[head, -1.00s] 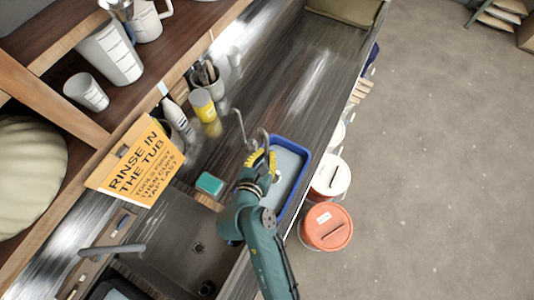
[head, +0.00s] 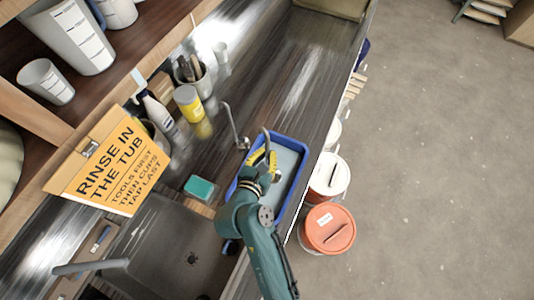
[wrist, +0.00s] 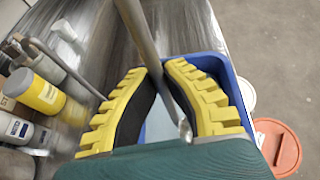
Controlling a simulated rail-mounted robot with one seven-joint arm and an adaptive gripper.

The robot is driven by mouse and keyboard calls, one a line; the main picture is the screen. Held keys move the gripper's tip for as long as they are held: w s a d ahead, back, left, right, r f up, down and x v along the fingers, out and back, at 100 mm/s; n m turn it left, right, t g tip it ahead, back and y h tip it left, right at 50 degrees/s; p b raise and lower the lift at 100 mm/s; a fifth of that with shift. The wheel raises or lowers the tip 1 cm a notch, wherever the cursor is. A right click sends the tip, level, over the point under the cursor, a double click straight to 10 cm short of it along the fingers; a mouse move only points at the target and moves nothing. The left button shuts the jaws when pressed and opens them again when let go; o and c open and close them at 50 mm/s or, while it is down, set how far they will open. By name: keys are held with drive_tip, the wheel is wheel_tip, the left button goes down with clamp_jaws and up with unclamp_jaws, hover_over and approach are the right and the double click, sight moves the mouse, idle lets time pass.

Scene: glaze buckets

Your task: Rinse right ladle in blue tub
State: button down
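The blue tub (head: 290,141) stands on the metal counter with pale liquid inside. My gripper (head: 265,157) is over the tub's left part. In the wrist view its yellow, black-padded fingers (wrist: 159,72) close around a grey metal ladle handle (wrist: 138,28). The ladle's hooked handle end (head: 265,136) rises above the fingers in the head view. Its bowl is hidden, so I cannot tell whether it touches the liquid. A second hooked metal tool, apparently the other ladle (head: 229,122), stands to the left of the tub, apart from my gripper.
A green sponge (head: 200,187), a yellow jar (head: 189,103) and a tool cup (head: 197,80) sit left of the tub. The orange rinse sign (head: 115,165) and sink (head: 175,250) lie nearer. White (head: 328,176) and orange-lidded (head: 329,228) buckets stand beyond the counter's right edge.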

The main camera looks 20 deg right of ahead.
drive_tip(key=shift+f+b, duration=1.7)
drive_tip(key=shift+f, duration=1.9)
drive_tip(key=shift+r, duration=0.15)
